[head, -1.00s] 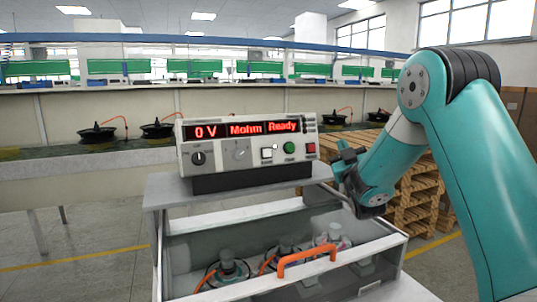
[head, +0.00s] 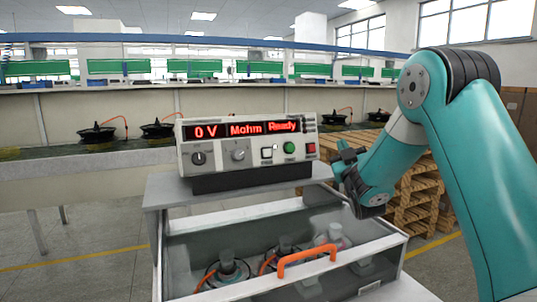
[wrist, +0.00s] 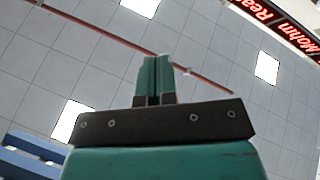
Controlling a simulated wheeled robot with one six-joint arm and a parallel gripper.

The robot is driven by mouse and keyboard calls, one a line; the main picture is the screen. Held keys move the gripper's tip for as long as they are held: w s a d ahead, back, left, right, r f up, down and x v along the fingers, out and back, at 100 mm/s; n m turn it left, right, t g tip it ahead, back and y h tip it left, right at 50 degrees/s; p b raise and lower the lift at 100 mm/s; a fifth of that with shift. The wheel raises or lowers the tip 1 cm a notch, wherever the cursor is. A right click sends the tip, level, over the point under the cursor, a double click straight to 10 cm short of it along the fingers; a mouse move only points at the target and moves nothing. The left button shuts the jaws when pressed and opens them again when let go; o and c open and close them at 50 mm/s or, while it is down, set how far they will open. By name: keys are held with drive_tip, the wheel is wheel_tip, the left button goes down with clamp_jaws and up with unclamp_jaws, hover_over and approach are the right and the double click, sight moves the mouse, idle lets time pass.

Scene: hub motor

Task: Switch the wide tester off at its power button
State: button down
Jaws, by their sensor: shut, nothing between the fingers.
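The wide tester (head: 222,172) stands upright on the cart top in the head view. Its display (head: 241,129) is lit red and reads "0 V", "Mohm", "Ready". Its front has two knobs (head: 238,155), a small pale square button (head: 267,153), a green button (head: 290,146) and a red button (head: 311,148). I cannot read which is the power button. My gripper (head: 346,153) is just right of the tester, apart from it in the picture. In the wrist view my gripper (wrist: 153,80) is shut and empty, with the display (wrist: 288,27) at the upper right.
Below the tester, an open drawer (head: 375,256) with an orange handle (head: 306,261) holds several motor parts. Wooden pallets (head: 420,190) stand behind my arm. A long bench (head: 90,165) with black hubs runs behind. Open floor (head: 100,240) lies to the left.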

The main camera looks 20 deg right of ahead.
drive_tip(key=shift+a, duration=0.1)
idle(0.6)
drive_tip(key=s+a+f+g+y, duration=0.2)
drive_tip(key=s+a+g+y, duration=0.15)
drive_tip(key=a, duration=0.45)
drive_tip(key=s+a+f+g+y, duration=0.2)
drive_tip(key=s+a+g, duration=0.3)
drive_tip(key=a, duration=0.2)
drive_tip(key=s+a+f+g+y, duration=0.3)
drive_tip(key=s+a+g, duration=0.15)
drive_tip(key=a, duration=0.35)
drive_tip(key=s+a+n+g, duration=0.1)
drive_tip(key=s+a+g, duration=0.1)
drive_tip(key=s, duration=0.6)
drive_tip(key=s+a+f+n+g, duration=0.1)
drive_tip(key=s+a+n+g, duration=0.1)
drive_tip(key=s+g, duration=0.3)
drive_tip(key=s+a+f+n+g+y, duration=0.1)
drive_tip(key=s+a+n+g, duration=0.1)
drive_tip(key=s, duration=0.9)
drive_tip(key=shift+g, duration=0.7)
drive_tip(key=shift+f, duration=0.1)
